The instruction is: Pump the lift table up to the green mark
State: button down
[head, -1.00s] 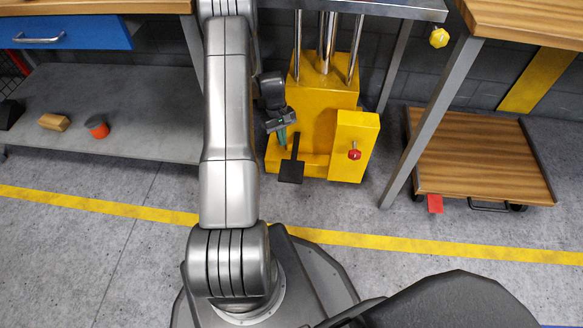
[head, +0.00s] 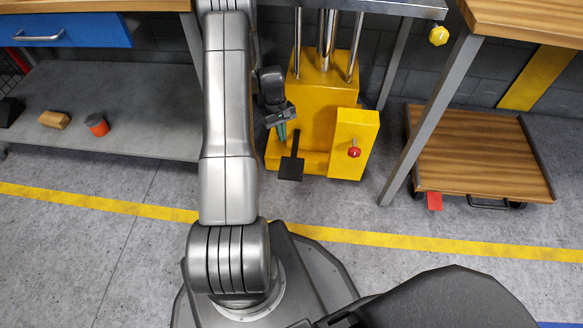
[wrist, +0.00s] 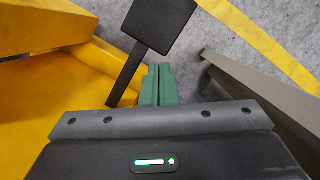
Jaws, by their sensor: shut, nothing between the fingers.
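The lift table has a yellow base (head: 325,95), chrome columns (head: 327,40) and a grey top (head: 395,8) cut off by the upper picture edge. A black foot pedal (head: 290,168) sticks out low at its front, a flat pad on a thin arm. My gripper (head: 282,131) is shut and empty, pointing down just behind and left of the pad. In the wrist view, its green fingers (wrist: 160,85) are together beside the pedal arm, with the pedal pad (wrist: 160,24) beyond them. I cannot tell whether they touch it. No green mark is visible.
A yellow box with a red knob (head: 354,152) stands right of the pedal. A bench leg (head: 430,120) and wooden platform cart (head: 480,155) are farther right. A grey shelf (head: 120,105) with several small objects is at left. Floor before the pedal is clear.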

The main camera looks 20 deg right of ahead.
jog(key=p, duration=0.1)
send_near(292, 168)
jog(key=shift+w+r, duration=0.15)
jog(key=shift+r, duration=0.15)
jog(key=shift+f, duration=0.1)
jog(key=shift+b+x, duration=1.85)
jog(key=shift+x, duration=1.55)
